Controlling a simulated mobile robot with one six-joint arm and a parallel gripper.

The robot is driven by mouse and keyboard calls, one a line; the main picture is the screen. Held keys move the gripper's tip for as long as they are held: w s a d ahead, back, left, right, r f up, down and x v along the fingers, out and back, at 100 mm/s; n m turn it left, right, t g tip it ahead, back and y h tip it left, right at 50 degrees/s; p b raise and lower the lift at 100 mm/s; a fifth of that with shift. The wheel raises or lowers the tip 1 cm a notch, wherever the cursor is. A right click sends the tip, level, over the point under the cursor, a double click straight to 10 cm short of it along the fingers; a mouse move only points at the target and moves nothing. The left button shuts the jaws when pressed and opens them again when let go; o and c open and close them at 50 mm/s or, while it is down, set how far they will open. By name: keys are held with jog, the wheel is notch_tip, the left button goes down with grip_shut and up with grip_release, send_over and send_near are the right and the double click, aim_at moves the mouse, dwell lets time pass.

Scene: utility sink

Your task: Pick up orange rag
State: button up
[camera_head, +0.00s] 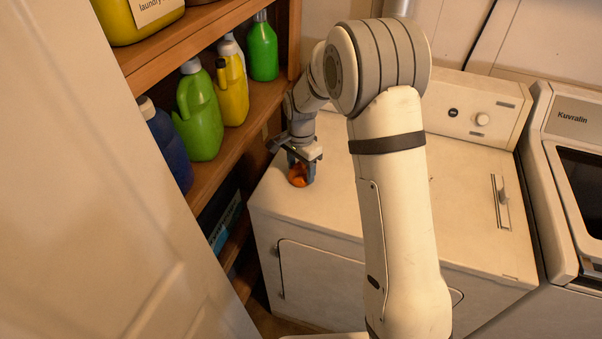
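The rag looks to be at the machine top's surface. I cannot tell whether the fingers press on it or only surround it.
A wooden shelf (268,100) with green, yellow and blue bottles stands close left of my gripper. The white machine's top (335,205) is otherwise clear. A second machine (575,180) is at the right. A pale panel (90,200) fills the left foreground.

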aim_at(301, 173)
jog(key=c, duration=0.7)
jog(key=shift+o, duration=0.2)
jog(key=shift+r, duration=0.25)
jog(key=shift+c, duration=0.5)
notch_tip(301, 173, up, 10)
jog(key=shift+f+b, duration=0.2)
jog(key=shift+b, duration=0.55)
jog(key=shift+c, duration=0.2)
jog(key=o, duration=0.5)
jog(key=c, duration=0.3)
jog(key=shift+f, duration=0.1)
